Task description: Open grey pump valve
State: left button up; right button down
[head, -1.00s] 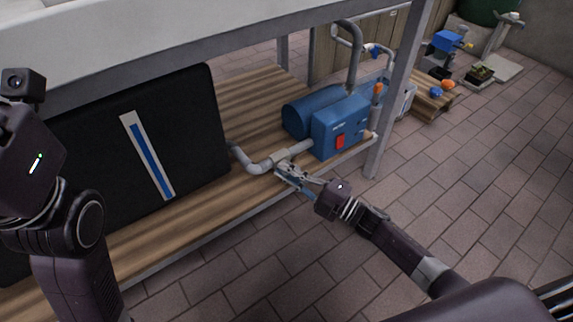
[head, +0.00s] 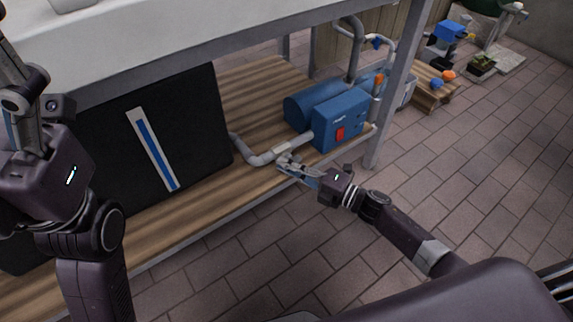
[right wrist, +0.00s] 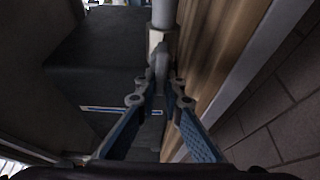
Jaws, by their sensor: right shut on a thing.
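The blue pump (head: 340,120) sits on the wooden lower shelf, with a grey pipe (head: 262,159) running left from it. A pale valve body (head: 281,149) is on this pipe. In the right wrist view the grey valve handle (right wrist: 159,62) sticks out from the pale collar (right wrist: 155,38) toward me. My right gripper (head: 284,162) is at the valve, shut on the handle; its fingertips (right wrist: 160,88) are on either side of it. They partly hide the handle in the head view. My left gripper (head: 22,105) is at the far left, partly cut off, with its fingers unclear.
A black panel with a blue-and-white stripe (head: 152,148) stands on the shelf left of the valve. A grey table leg (head: 392,100) rises right of the pump. The tabletop (head: 180,50) overhangs the shelf. The tiled floor (head: 300,265) in front is clear.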

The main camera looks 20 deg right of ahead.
jog(key=shift+w+d, duration=0.25)
jog(key=shift+d, duration=0.3)
jog(key=c, duration=2)
grip_release()
jog(key=shift+c, duration=0.2)
jog(key=shift+s+a, duration=0.1)
jog(key=v, duration=1.2)
